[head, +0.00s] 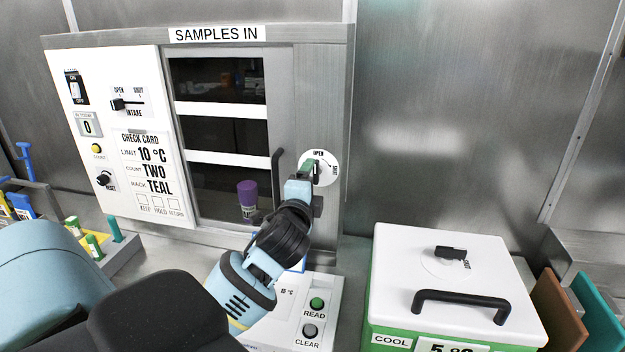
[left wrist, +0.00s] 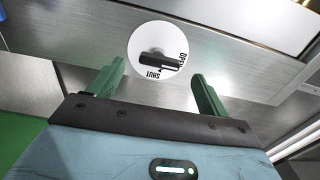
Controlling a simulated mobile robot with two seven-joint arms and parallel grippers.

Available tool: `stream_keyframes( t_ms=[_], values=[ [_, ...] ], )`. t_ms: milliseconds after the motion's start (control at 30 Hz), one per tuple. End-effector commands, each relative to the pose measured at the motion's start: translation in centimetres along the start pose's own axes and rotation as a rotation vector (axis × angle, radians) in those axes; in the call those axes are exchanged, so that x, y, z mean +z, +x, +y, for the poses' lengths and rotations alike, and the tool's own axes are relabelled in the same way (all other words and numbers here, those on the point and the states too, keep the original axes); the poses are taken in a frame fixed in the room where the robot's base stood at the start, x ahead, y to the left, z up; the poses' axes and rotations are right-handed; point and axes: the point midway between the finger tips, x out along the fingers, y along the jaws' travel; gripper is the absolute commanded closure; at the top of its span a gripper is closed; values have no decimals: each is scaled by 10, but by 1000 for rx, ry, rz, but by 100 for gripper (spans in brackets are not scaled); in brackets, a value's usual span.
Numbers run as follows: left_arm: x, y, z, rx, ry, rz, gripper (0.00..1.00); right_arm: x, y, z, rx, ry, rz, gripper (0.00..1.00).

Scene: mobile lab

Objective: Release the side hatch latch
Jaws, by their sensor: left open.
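The side hatch latch is a round white dial (head: 306,158) with OPEN and SHUT labels, on the cabinet's right post. In the left wrist view, its black lever (left wrist: 158,60) lies across the dial (left wrist: 146,36), pointing right near the OPEN lettering; SHUT is below it. My right gripper is not in view.
The hatch's black vertical handle (head: 277,180) stands left of the dial. A purple-capped container (head: 247,194) is behind the cabinet window. A READ/CLEAR device (head: 334,300) sits below my arm. A green-and-white COOL box (head: 400,250) stands right. The metal wall right of the dial is clear.

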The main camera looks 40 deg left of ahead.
Motion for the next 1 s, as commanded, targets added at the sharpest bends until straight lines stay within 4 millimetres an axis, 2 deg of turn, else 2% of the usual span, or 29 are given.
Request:
stream_keyframes(
  t_ms=[100, 333, 1000],
  values=[
    [0, -18, 1, 2, -1, 1, 22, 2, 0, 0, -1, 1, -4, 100],
    [0, -38, 1, 2, -1, 0, 22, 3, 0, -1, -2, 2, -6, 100],
    [0, -41, 0, 1, -2, 1, 22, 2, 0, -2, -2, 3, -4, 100]
  ],
)
